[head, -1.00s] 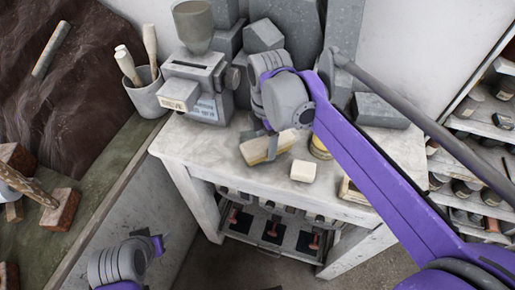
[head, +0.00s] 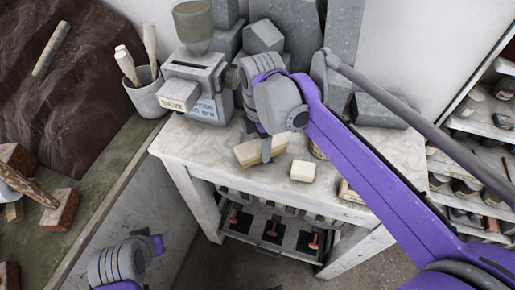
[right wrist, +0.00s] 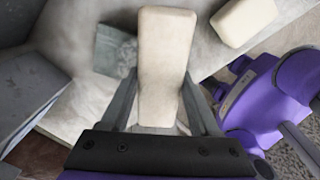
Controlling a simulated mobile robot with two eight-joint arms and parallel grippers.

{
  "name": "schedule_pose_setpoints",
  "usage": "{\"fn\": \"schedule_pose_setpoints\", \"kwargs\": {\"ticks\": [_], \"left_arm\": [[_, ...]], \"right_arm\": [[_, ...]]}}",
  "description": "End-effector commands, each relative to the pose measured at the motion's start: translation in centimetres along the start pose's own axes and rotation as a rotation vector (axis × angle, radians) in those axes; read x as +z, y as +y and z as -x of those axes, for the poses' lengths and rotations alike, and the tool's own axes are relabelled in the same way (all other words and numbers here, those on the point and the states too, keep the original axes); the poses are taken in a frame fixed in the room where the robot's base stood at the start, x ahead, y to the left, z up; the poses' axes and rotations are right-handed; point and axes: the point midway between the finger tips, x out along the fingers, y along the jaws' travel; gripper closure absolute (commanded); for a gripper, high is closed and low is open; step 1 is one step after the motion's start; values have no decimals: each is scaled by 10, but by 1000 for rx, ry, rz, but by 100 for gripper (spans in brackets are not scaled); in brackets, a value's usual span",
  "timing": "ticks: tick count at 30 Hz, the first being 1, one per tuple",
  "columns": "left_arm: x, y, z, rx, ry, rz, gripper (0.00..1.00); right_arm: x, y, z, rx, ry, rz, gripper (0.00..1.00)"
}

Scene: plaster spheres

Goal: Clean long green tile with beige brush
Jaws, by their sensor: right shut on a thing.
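My right gripper (head: 266,150) is shut on the beige brush (head: 247,154), a pale block with a tan underside, held low over the white table. In the right wrist view the brush (right wrist: 165,65) stands between the two fingers (right wrist: 155,105). A flat grey-green tile (right wrist: 113,52) lies on the table there, just left of the brush, which covers part of its right side. I cannot tell whether the brush touches it. In the head view I cannot make the tile out clearly. My left gripper (head: 157,244) hangs at the lower left, away from the table; its fingers are unclear.
A cream block (head: 303,171) lies on the white table (head: 190,146) right of the brush. A grey grinder-like machine (head: 196,85) and grey stone blocks (head: 264,37) stand behind. A cup of tools (head: 148,98) is at the left. The table's front edge is close.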

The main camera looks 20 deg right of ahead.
Motion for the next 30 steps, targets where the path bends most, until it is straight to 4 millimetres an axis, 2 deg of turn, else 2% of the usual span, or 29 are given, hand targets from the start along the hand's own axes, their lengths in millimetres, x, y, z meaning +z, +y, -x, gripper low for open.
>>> {"fn": "schedule_pose_setpoints", "kwargs": {"ticks": [6, 14, 30], "left_arm": [[0, 0, 0, 0, 0, 0, 50], [0, 0, 0, 0, 0, 0, 50], [-10, 0, 8, 0, 9, 0, 50]], "right_arm": [[-15, 0, 0, 0, 0, 2, 82], [-16, 0, -1, 0, 0, 1, 82], [6, 0, 14, 0, 0, 1, 82]]}}
